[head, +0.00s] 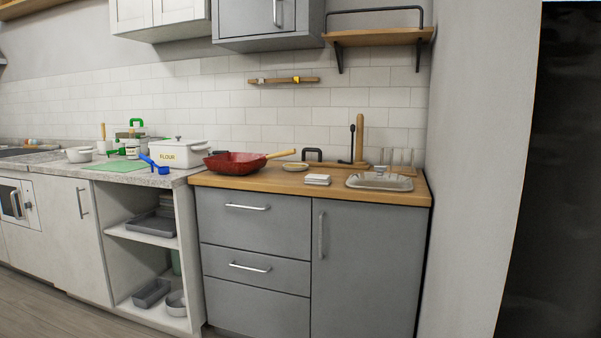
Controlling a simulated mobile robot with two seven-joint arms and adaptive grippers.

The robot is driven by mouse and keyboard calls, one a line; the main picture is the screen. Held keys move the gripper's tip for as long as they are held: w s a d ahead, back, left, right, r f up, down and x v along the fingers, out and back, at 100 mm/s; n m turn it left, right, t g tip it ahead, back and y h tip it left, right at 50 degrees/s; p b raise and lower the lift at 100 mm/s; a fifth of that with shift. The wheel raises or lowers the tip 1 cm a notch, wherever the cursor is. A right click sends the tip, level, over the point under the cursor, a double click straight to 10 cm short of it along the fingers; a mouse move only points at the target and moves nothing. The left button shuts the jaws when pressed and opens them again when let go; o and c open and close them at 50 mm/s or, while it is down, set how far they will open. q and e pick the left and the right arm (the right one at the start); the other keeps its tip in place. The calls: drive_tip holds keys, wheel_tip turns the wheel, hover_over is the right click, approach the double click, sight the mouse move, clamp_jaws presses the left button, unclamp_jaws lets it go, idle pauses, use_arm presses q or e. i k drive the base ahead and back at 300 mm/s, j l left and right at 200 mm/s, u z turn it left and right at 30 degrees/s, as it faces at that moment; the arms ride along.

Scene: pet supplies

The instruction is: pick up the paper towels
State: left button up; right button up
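No roll of paper towels can be made out in the head view. A small stack of white folded sheets (317,179) lies flat on the wooden countertop (225,181); I cannot tell whether these are the paper towels. Behind it stands an upright wooden post (360,136) with a dark rod beside it, near the tiled wall. Neither of my grippers is in view.
A red pan (235,163) with a wooden handle sits left of the stack, a clear-lidded dish (380,180) right of it. A wooden shelf (378,37) hangs above. Floor shows at lower left.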

sight(311, 178)
drive_tip(key=z, duration=0.3)
drive_tip(key=j+z, duration=0.25)
drive_tip(key=z, duration=0.15)
drive_tip(key=j+z, duration=0.25)
drive_tip(key=z, duration=0.2)
drive_tip(key=j+z, duration=0.25)
drive_tip(key=z, duration=0.15)
drive_tip(key=j+z, duration=0.15)
drive_tip(key=j, duration=0.2)
drive_tip(key=k+j+z, duration=0.2)
drive_tip(key=j, duration=0.15)
drive_tip(key=k+j+z, duration=0.15)
drive_tip(key=j, duration=0.2)
drive_tip(key=i, duration=0.05)
